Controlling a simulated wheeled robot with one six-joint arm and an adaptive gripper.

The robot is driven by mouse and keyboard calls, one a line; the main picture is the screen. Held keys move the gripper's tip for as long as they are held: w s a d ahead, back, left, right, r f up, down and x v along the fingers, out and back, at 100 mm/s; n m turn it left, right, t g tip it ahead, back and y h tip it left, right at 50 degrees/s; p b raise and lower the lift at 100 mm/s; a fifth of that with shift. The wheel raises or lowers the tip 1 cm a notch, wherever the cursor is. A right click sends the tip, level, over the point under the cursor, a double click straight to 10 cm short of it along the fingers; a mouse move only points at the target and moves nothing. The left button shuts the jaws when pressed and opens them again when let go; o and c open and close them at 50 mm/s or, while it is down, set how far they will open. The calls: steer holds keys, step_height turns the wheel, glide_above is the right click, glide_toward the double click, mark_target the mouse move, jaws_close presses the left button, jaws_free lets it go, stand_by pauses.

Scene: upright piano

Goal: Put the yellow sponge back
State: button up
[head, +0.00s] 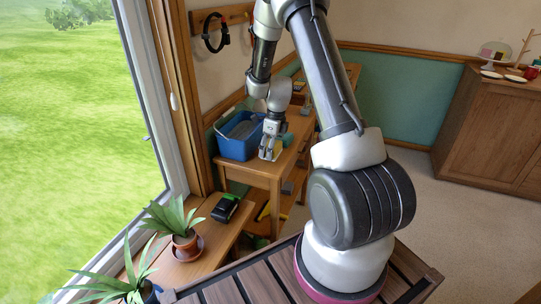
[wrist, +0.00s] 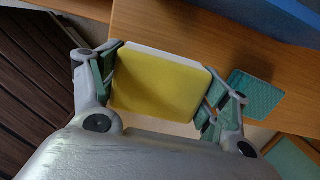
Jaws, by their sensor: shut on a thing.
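The yellow sponge (wrist: 158,85) is a block with a pale strip along its far side. It sits between the two fingers of my gripper (wrist: 160,90), which touch its left and right sides in the wrist view. In the head view my gripper (head: 268,153) is over the front part of the wooden table, just right of the blue bin (head: 236,146). Only a small yellow bit of the sponge shows there. Whether the sponge touches the table top (wrist: 180,25) cannot be told.
A teal pad (wrist: 255,95) lies on the table to the right of the sponge in the wrist view. A low wooden bench (head: 190,268) by the window holds a black and green item (head: 226,208) and a potted plant (head: 183,238). A wooden cabinet (head: 490,130) stands at the right.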

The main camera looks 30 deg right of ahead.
steer(key=shift+f, duration=1.6)
steer(key=o, duration=1.1)
steer(key=shift+f, duration=0.1)
steer(key=shift+o, duration=0.2)
